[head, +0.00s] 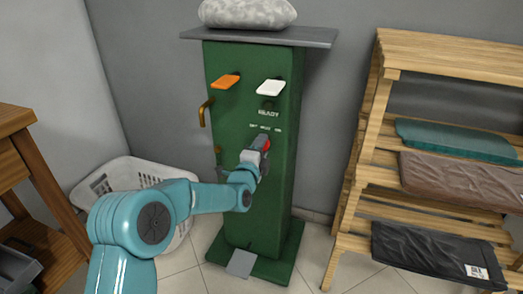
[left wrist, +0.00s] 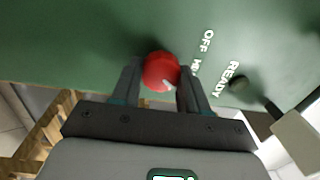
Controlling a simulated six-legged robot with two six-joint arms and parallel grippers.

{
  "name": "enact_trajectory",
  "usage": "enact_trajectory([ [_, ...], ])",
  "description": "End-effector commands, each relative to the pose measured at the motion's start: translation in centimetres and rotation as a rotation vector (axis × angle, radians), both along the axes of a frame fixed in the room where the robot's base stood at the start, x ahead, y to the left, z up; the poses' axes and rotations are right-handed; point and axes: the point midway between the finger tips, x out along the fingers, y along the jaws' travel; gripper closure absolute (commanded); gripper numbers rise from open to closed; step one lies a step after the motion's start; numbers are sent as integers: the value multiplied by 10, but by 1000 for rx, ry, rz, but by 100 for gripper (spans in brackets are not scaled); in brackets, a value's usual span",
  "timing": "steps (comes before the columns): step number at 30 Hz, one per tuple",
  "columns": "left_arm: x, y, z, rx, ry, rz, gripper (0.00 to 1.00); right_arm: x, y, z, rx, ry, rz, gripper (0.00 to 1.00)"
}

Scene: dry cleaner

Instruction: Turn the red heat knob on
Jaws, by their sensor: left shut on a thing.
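The red heat knob (head: 267,145) is on the front of a green press column, below small white labels. In the left wrist view the round red knob (left wrist: 160,70) sits between the two fingers of my left gripper (left wrist: 158,80), which is shut on it. A pale pointer mark shows on the knob's lower right edge. An "OFF" label (left wrist: 208,41) is readable, and the label beside it is partly hidden by a finger. In the head view my left gripper (head: 258,150) reaches the knob from the left and hides part of it. My right gripper is not in view.
The green column (head: 230,130) carries an orange lever (head: 225,81), a white lever (head: 270,87), a "READY" label and a brass handle (head: 204,113). A white laundry basket (head: 120,178) stands left. A wooden rack (head: 440,55) with folded garments stands right.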

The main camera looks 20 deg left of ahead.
Motion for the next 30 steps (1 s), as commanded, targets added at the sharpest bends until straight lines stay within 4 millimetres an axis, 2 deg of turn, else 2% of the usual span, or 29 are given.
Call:
enact_trajectory([
  [12, 0, 0, 2, 179, -12, 0, 86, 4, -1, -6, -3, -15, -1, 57],
  [29, 0, 0, 3, 203, -13, 1, 86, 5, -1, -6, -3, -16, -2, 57],
  [30, 0, 0, 3, 203, -13, 1, 43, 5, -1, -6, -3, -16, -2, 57],
])
